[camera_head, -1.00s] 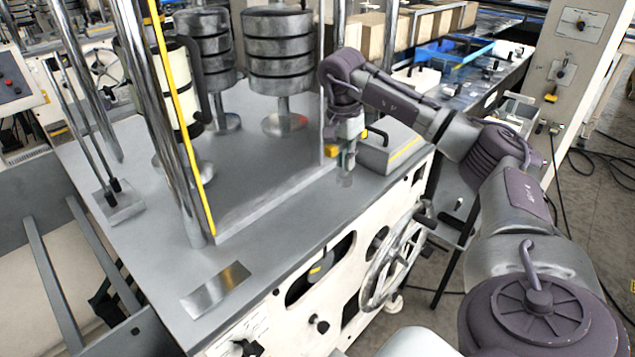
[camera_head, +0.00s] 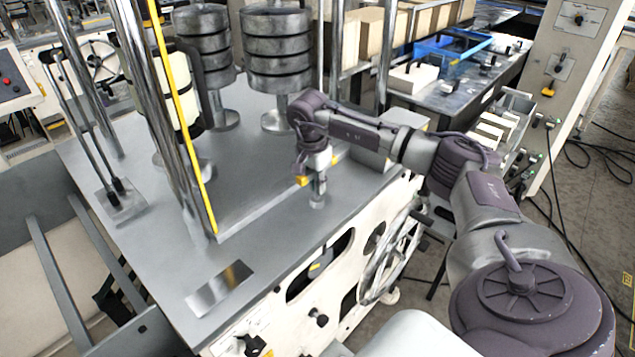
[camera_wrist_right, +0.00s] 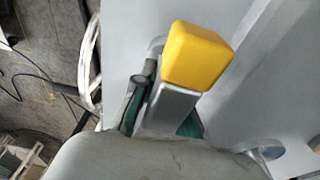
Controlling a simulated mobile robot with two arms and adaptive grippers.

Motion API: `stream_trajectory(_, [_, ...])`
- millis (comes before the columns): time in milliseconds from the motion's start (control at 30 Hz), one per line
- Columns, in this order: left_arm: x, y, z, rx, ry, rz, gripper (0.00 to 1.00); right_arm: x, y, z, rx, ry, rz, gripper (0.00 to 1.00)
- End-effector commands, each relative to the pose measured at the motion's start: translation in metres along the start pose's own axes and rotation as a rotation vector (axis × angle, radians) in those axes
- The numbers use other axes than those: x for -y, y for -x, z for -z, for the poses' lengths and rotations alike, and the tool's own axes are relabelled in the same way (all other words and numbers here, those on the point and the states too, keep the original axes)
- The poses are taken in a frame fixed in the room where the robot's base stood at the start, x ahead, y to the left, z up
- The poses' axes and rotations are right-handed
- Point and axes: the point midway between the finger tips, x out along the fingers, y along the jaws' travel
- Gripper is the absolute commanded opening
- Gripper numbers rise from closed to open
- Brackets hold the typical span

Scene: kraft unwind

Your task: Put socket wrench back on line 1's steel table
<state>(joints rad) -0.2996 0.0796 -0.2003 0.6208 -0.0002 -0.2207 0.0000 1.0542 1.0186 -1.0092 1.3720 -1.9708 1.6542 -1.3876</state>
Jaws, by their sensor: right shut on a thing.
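The steel table (camera_head: 145,258) is the wide grey top in the middle of the head view. My right gripper (camera_head: 318,185) points down over its right part, near the front edge. It is shut on the socket wrench (camera_wrist_right: 136,100), mostly hidden by the gripper in the right wrist view; a dark, green-edged part shows left of the yellow-tipped finger (camera_wrist_right: 197,57). In the head view a small grey end shows below the fingers; I cannot tell whether it touches the table. My left gripper is not in view.
Stacked dark weights (camera_head: 277,62) and chrome posts stand at the back of the table. A yellow rod (camera_head: 178,110) rises at its middle. A shiny plate (camera_head: 219,287) lies near the front left. A grey box (camera_head: 372,150) sits right of my gripper. A handwheel (camera_head: 388,262) is below the edge.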

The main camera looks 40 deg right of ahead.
Motion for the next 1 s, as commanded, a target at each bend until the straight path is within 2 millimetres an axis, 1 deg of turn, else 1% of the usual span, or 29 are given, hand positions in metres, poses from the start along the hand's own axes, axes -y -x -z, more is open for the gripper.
stream_trajectory(100, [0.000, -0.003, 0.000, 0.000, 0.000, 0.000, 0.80, 0.000, -0.004, 0.000, 0.000, -0.001, 0.001, 0.00])
stream_trajectory(133, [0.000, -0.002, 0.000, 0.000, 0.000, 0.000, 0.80, 0.000, -0.003, 0.000, 0.000, 0.000, 0.000, 0.17])
stream_trajectory(200, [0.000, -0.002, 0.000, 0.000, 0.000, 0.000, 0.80, 0.000, -0.003, 0.000, 0.000, 0.000, 0.000, 0.28])
stream_trajectory(267, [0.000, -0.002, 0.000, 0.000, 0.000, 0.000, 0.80, 0.000, -0.003, 0.000, 0.000, 0.000, 0.000, 0.37])
stream_trajectory(533, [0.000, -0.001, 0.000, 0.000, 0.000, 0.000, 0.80, 0.000, -0.002, 0.000, 0.000, 0.000, 0.000, 0.37])
stream_trajectory(600, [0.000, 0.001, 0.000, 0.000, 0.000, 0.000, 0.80, 0.000, 0.002, 0.001, 0.000, 0.000, 0.001, 0.37])
stream_trajectory(667, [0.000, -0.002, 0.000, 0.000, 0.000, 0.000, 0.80, 0.001, 0.005, 0.000, 0.000, 0.000, 0.003, 0.37])
stream_trajectory(767, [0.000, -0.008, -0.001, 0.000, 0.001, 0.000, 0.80, 0.001, 0.019, 0.000, 0.000, -0.001, 0.005, 0.37])
stream_trajectory(1000, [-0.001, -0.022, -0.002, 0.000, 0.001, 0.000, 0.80, 0.001, 0.072, 0.000, 0.000, -0.001, 0.007, 0.37])
